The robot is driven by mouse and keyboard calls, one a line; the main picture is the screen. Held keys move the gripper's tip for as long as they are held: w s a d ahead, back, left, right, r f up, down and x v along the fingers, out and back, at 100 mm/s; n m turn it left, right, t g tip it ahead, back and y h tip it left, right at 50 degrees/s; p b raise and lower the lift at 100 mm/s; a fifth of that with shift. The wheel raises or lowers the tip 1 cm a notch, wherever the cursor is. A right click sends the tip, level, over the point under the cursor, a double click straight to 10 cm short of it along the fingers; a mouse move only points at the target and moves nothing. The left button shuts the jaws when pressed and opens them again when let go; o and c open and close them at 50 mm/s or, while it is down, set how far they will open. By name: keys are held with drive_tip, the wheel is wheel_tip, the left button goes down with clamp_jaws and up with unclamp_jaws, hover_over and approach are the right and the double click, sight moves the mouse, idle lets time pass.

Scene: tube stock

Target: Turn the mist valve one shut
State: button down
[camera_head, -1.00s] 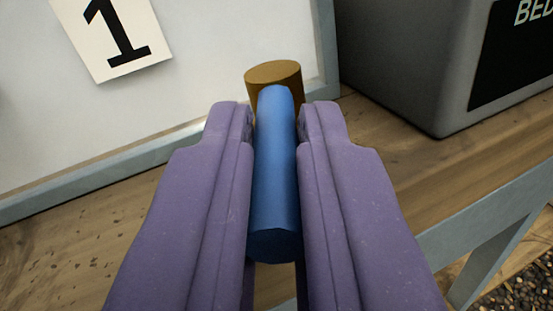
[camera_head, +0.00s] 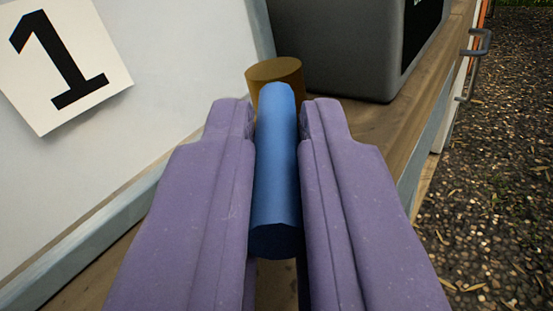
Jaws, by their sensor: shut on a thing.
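The mist valve one shows as a blue bar handle (camera_head: 275,180) with a brass-coloured round body (camera_head: 273,71) behind its far end. My gripper (camera_head: 276,125) has its two purple fingers on either side of the blue handle, shut on it. The handle lies lengthwise between the fingers, its near end toward me. A white plate with a black number 1 (camera_head: 62,75) is on the pale panel at the left. The lower part of the valve is hidden by the handle and fingers.
The pale panel (camera_head: 160,60) with a grey-blue frame stands close on the left. A grey box (camera_head: 345,45) stands behind the valve on the wooden bench (camera_head: 425,115). The bench edge runs along the right, with gravelly ground (camera_head: 500,160) beyond it.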

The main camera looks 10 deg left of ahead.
idle(0.3)
drive_tip(key=c, duration=1.1)
unclamp_jaws()
drive_tip(key=s+p, duration=0.1)
drive_tip(key=s, duration=0.3)
drive_tip(key=s+p, duration=0.1)
drive_tip(key=s, duration=0.2)
drive_tip(key=shift+s+d, duration=0.2)
drive_tip(key=shift+s, duration=0.15)
